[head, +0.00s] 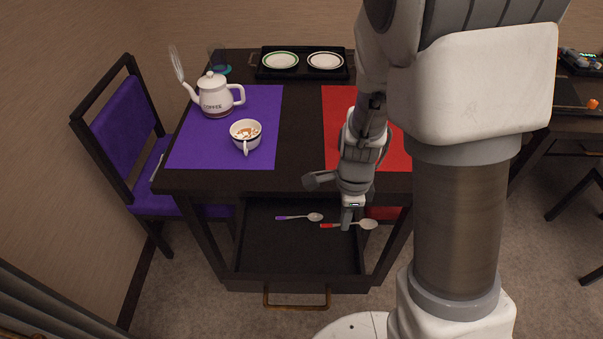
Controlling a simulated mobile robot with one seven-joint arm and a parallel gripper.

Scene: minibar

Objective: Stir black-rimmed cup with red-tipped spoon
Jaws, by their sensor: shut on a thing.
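The red-tipped spoon (368,224) lies level in the open drawer (290,250), its red tip to the left and its bowl to the right. My gripper (346,224) points down and is shut on the spoon's handle near its middle. I cannot tell whether the spoon still touches the drawer floor. My gripper is to the right of this cup and nearer the front. My arm hides part of the red mat, so I cannot see whether another cup stands there.
A purple-tipped spoon (298,217) lies left in the drawer. A coffee pot (213,98) with a whisk behind it stands on the purple mat (200,155). A black tray (303,74) with two plates is at the back. The table middle is clear beside the red mat (338,110).

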